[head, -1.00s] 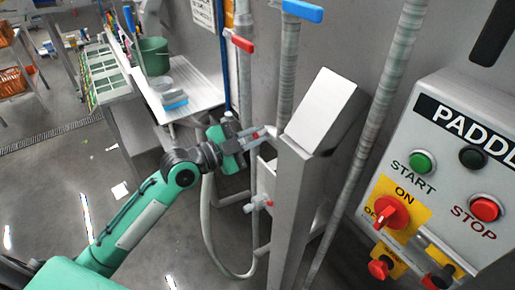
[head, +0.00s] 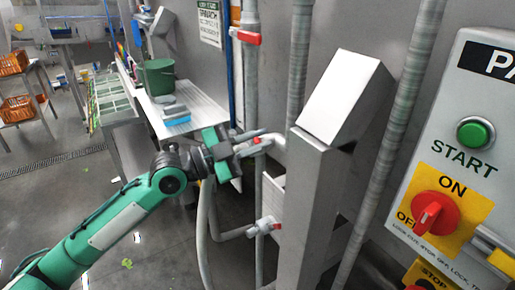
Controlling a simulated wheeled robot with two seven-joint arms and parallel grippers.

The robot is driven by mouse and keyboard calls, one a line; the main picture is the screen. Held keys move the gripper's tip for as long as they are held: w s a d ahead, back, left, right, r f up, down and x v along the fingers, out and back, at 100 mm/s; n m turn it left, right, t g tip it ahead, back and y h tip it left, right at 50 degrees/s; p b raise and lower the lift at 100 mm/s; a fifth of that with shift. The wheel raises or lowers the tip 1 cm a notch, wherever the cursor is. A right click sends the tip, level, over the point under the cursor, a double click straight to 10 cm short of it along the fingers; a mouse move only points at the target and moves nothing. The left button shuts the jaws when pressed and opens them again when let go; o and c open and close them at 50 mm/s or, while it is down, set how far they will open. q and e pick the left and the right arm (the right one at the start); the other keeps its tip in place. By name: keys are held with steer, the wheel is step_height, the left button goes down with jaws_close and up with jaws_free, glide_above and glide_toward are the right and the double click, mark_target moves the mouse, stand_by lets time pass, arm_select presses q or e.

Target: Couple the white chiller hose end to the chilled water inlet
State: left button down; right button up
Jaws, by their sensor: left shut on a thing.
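My left gripper (head: 226,152), with green fingers, is shut at the top of a white hose (head: 203,225). The hose hangs down from it and runs out of the bottom of the head view. The hose end is mostly hidden by the fingers. Just right of the fingers is a pale pipe stub with a small red handle (head: 258,141), leading to a pale elbow (head: 279,145). I cannot tell whether the hose end touches this stub. No readable label marks the inlet. My right gripper is not in view.
A grey steel post with a slanted box (head: 338,95) stands right of the pipes. A control panel (head: 470,190) with a START button and red switch is at the right. A vertical pipe (head: 398,130) stands between them. A green bucket (head: 159,77) sits on the bench behind.

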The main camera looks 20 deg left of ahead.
mark_target(255, 142)
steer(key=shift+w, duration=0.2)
arm_select(q)
steer(key=c, duration=1.4)
jaws_free()
